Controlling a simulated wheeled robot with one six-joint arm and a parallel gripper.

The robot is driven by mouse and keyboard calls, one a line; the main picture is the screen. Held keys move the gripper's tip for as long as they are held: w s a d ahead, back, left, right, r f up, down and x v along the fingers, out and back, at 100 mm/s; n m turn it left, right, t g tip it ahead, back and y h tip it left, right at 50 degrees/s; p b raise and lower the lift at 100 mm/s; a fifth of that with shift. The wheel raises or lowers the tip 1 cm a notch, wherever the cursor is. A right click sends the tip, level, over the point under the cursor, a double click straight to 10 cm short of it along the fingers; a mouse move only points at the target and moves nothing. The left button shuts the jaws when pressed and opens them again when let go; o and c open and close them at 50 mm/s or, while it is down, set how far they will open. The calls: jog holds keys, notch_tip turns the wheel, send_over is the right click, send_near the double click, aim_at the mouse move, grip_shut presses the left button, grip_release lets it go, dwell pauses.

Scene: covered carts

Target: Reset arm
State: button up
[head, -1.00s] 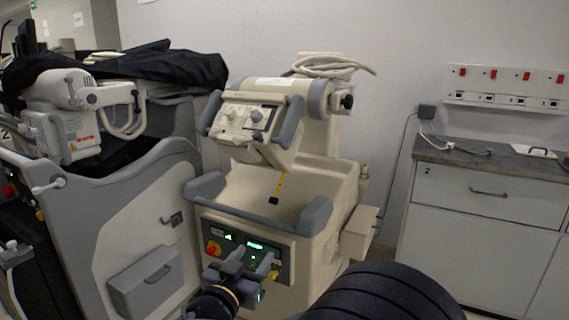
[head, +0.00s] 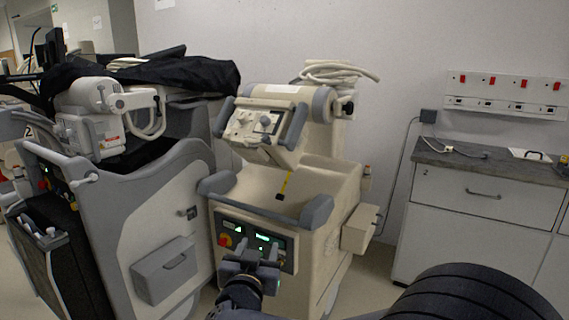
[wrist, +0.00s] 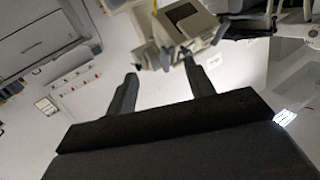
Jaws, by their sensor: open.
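My gripper (head: 256,262) is in front of the cream machine (head: 318,200), low at its lit control panel (head: 257,240). In the wrist view my gripper (wrist: 160,85) shows two dark fingers spread apart with nothing between them. The cream machine also shows upside down in the wrist view (wrist: 186,28), beyond the fingertips. Part of the lit panel is hidden behind my gripper, and I cannot tell in the head view whether they touch.
A large grey cart (head: 130,215) with a black cover (head: 190,75) stands at the left. A white cabinet (head: 480,225) with a grey top stands at the right. A socket strip (head: 505,92) is on the wall. Some floor shows between machine and cabinet.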

jog(key=s+d+r+n+g+y+p, duration=0.4)
jog(key=s+d+g+y+p, duration=0.2)
jog(key=s+p, duration=0.2)
jog(key=p, duration=0.2)
jog(key=shift+s+d+r+p, duration=0.2)
jog(key=shift+d+r+p, duration=0.05)
jog(key=shift+d+p, duration=0.1)
dwell(0.3)
